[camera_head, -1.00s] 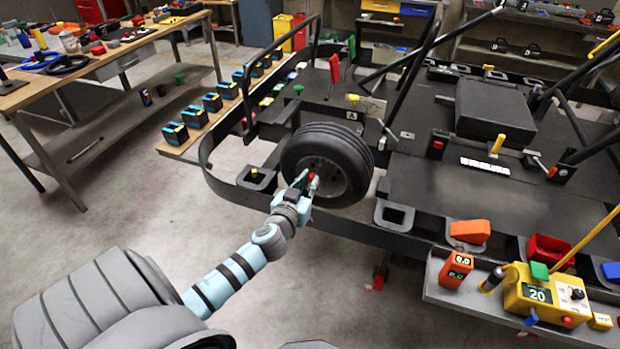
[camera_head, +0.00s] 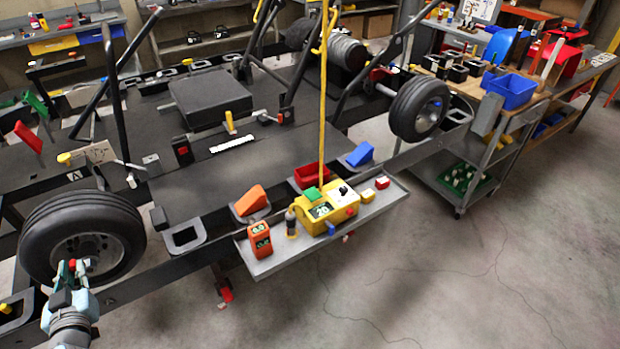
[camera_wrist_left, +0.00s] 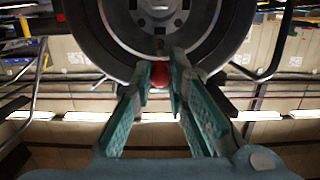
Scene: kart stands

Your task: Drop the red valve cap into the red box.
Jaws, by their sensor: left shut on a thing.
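My left gripper (camera_head: 70,270) is at the lower left in the head view, in front of the black wheel (camera_head: 40,237) near its hub. Its fingers are shut on the red valve cap (camera_wrist_left: 160,75), which shows between the fingertips in the left wrist view. Whether the cap still touches the wheel's valve cannot be told. The red box (camera_head: 309,176) is a small open bin on the kart's side edge, right of the gripper, behind the yellow device. My right gripper is not in view.
A grey side shelf (camera_head: 262,264) carries an orange meter (camera_head: 260,240) and a yellow device (camera_head: 331,207) with a tall yellow pole (camera_head: 323,100). An orange wedge (camera_head: 251,200) and a blue wedge (camera_head: 360,154) flank the red box. Open floor lies in front.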

